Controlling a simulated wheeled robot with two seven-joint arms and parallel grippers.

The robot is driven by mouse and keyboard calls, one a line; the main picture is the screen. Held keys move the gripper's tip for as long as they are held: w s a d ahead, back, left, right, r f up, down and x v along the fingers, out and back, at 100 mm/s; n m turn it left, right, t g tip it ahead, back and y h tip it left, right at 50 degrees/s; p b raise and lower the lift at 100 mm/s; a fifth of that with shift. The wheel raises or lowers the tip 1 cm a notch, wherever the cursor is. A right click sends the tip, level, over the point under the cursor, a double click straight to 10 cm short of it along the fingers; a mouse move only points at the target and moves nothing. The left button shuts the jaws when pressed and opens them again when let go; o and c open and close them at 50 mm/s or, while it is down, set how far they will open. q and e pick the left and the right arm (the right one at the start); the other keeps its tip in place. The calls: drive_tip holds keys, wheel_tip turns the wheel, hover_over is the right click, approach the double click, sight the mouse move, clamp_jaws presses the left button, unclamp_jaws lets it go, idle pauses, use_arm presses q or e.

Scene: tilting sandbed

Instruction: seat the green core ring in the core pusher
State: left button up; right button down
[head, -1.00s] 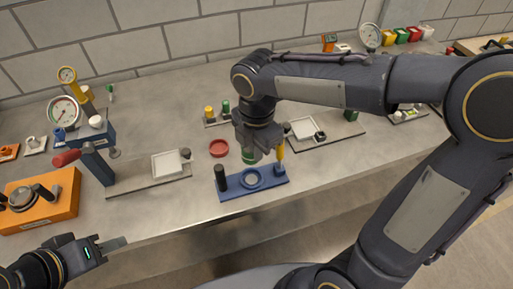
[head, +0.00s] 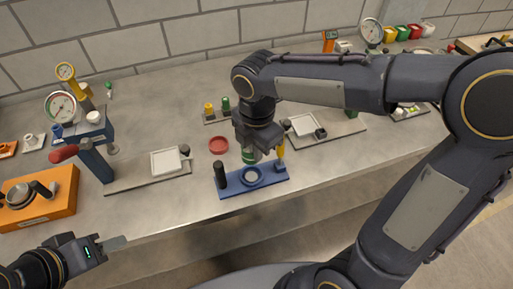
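The core pusher appears to be the blue base (head: 231,187) near the front edge of the bench, with a round pale-centred seat (head: 252,176), a black post and a blue block. The green core ring (head: 249,157) is just behind and above that seat, directly under my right gripper (head: 250,151). The ring appears to be between the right fingers, which are partly hidden by the gripper body. It looks apart from the seat. My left gripper (head: 122,241) is low at the front left, empty, away from the base; its finger gap is not clear.
A yellow upright piece (head: 281,149) stands close to the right gripper. A red dish (head: 218,145) lies left of it. A grey plate with a white tray (head: 166,163) is further left, beside a blue press with a gauge (head: 61,107). An orange block (head: 62,193) is at far left.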

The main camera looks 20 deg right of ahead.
drive_tip(key=shift+f+b, duration=3.2)
drive_tip(key=shift+f, duration=1.35)
idle(1.5)
drive_tip(key=c, duration=1.6)
unclamp_jaws()
drive_tip(key=shift+r+p, duration=0.3)
drive_tip(key=shift+r, duration=3.65)
drive_tip(key=shift+s, duration=0.1)
